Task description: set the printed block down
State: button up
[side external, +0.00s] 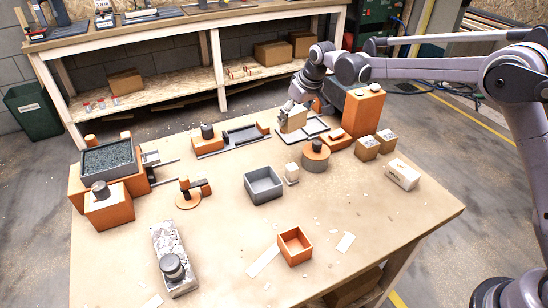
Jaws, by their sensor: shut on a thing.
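My gripper (288,106) is at the far side of the table, to the right of centre, pointing down. It is shut on a tan block (295,121), which looks like the printed block; any print on it is too small to read. The block is upright beside a dark-and-white flat tray (318,128). I cannot tell from this angle whether its underside touches the table (340,215).
An orange block tower (363,112) stands right of my gripper. A round orange-and-grey piece (315,157) and a small white block (291,173) stand in front. A grey bin (263,186), an orange bin (295,246) and a white block (402,175) are nearer. The front right is mostly clear.

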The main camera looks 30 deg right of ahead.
jog(key=s+d+r, duration=0.3)
jog(key=s+d, duration=0.3)
jog(key=d, duration=0.1)
jog(key=s+d+f+m, duration=0.1)
jog(key=s+d, duration=0.3)
jog(key=s, duration=0.9)
jog(key=s+d+f+m, duration=0.1)
jog(key=s+d, duration=0.4)
jog(key=s, duration=0.8)
jog(key=shift+h, duration=0.4)
jog(key=w+a+f, duration=0.1)
jog(key=a+f, duration=0.1)
jog(key=a, duration=0.1)
jog(key=w+a+f, duration=0.2)
jog(key=a, duration=0.2)
jog(key=w+a+f, duration=0.1)
jog(key=a+f, duration=0.2)
jog(key=shift+w+a+f, duration=0.1)
jog(key=shift+w+a, duration=0.1)
jog(key=shift+w, duration=0.2)
jog(key=shift+f, duration=2)
jog(key=shift+f, duration=0.1)
jog(key=o, duration=1.2)
